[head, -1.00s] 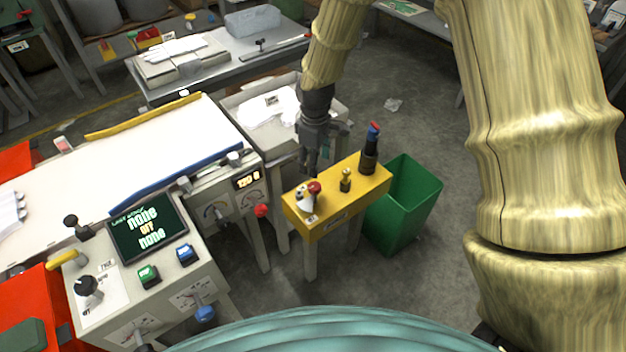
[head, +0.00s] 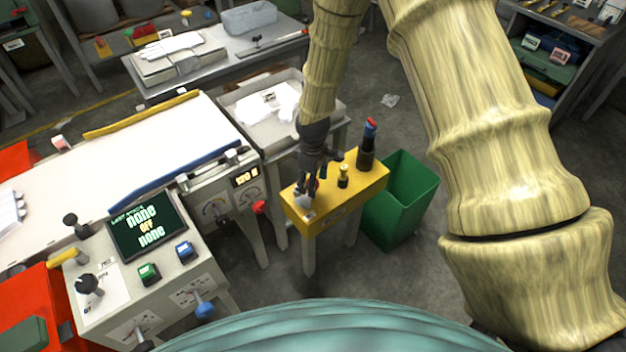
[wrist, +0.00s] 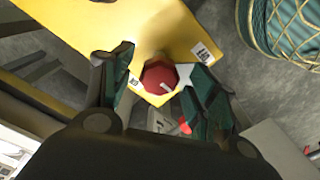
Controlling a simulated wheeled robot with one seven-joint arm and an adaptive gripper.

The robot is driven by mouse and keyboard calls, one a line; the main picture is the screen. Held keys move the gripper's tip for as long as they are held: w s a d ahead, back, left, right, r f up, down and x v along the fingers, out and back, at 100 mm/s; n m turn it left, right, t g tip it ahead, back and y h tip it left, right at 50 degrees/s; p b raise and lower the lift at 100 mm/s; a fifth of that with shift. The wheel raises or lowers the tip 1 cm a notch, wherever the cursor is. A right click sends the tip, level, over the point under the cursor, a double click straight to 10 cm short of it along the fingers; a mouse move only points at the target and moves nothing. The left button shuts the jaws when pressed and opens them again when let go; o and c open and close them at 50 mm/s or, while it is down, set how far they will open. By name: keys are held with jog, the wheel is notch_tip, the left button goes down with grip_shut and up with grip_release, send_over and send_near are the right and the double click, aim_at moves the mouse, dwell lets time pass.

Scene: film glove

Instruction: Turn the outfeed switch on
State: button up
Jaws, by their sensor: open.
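The yellow box (head: 355,206) stands on legs beside the machine, with controls on its top. In the wrist view, a red faceted knob (wrist: 160,77) with a short white mark sits at the edge of the yellow top (wrist: 160,25). My gripper (wrist: 160,64) is open, with one dark green finger on each side of the knob; I cannot tell whether either touches it. In the head view, my gripper (head: 308,190) points down over the box's left end and mostly hides the knob. The small labels are too blurred to read, so I cannot confirm which switch this is.
A small brass-coloured control (head: 343,176) and a dark post with a red top (head: 367,145) stand on the box to the right. A green bin (head: 405,200) is beside it. The console's screen (head: 148,225) shows "none", "off", "none". Behind is a grey tray (head: 240,105) with white gloves.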

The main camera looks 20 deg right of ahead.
jog(key=c, duration=1)
jog(key=shift+m, duration=0.3)
jog(key=m+p, duration=0.1)
jog(key=m, duration=0.2)
jog(key=shift+m, duration=0.4)
jog(key=m+p, duration=0.1)
jog(key=m, duration=0.3)
jog(key=shift+a+m+p, duration=0.1)
jog(key=shift+m+p, duration=0.2)
jog(key=m+p, duration=0.1)
jog(key=m, duration=0.7)
jog(key=shift+a+m+p, duration=0.1)
jog(key=shift+m+p, duration=0.2)
jog(key=shift+p, duration=0.1)
jog(key=shift+m, duration=0.3)
